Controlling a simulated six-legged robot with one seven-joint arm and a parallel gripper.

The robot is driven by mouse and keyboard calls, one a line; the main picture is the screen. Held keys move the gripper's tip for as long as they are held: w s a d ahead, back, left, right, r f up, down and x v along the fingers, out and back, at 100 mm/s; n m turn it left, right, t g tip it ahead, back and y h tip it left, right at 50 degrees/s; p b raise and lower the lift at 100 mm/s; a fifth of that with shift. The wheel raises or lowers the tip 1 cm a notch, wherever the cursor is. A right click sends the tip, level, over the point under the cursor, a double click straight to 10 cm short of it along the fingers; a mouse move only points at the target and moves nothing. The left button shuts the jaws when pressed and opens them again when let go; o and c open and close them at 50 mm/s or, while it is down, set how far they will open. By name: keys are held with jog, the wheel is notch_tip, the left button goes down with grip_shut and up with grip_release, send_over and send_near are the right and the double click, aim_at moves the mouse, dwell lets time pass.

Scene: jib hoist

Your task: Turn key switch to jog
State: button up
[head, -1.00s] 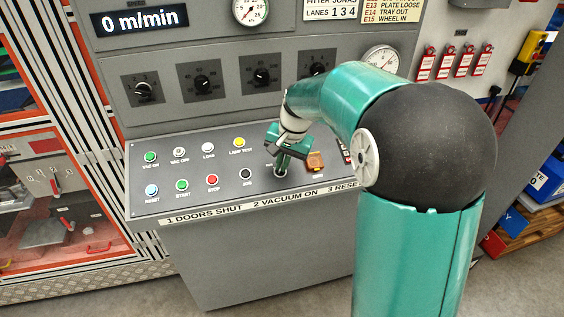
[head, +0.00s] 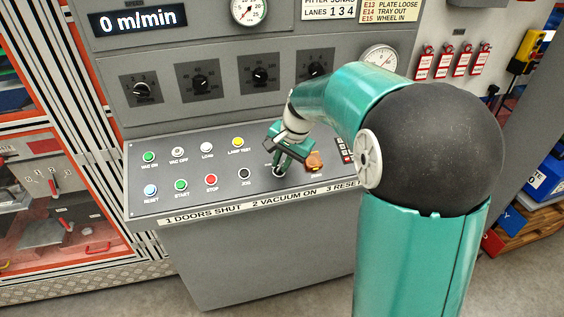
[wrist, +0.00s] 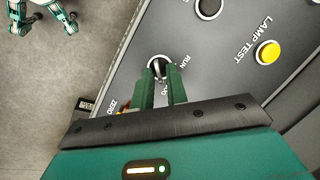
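The key switch (wrist: 154,65) is a round ringed switch on the sloped grey panel, with RUN and JOG printed beside it in the wrist view. My gripper (wrist: 160,74) is down at it, its two green fingers close together with the key between their tips. It looks shut on the key, though the fingers hide most of it and its exact angle is unclear. In the head view my gripper (head: 281,165) stands over the switch, right of the black JOG button (head: 244,174).
Around it are the yellow LAMP TEST button (head: 238,142), the red STOP button (head: 211,180) and an orange control (head: 315,160) close on the right. Black rotary knobs (head: 260,77) sit on the upright panel behind. The display (head: 137,21) reads 0 m/min.

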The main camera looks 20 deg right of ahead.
jog(key=shift+o, duration=0.7)
jog(key=shift+f, duration=0.1)
jog(key=v, duration=1.4)
jog(key=shift+w, duration=0.1)
jog(key=s+a+f+n+t+h, duration=0.1)
jog(key=s+n, duration=0.3)
jog(key=s, duration=0.8)
jog(key=s+a+f+n+t+h, duration=0.1)
jog(key=s+a+f+n+t, duration=0.1)
jog(key=s, duration=0.9)
jog(key=f+n, duration=0.1)
jog(key=n, duration=0.1)
jog(key=shift+s+a+f+n, duration=0.2)
jog(key=shift+s+a+n, duration=0.1)
jog(key=shift+s+a, duration=0.05)
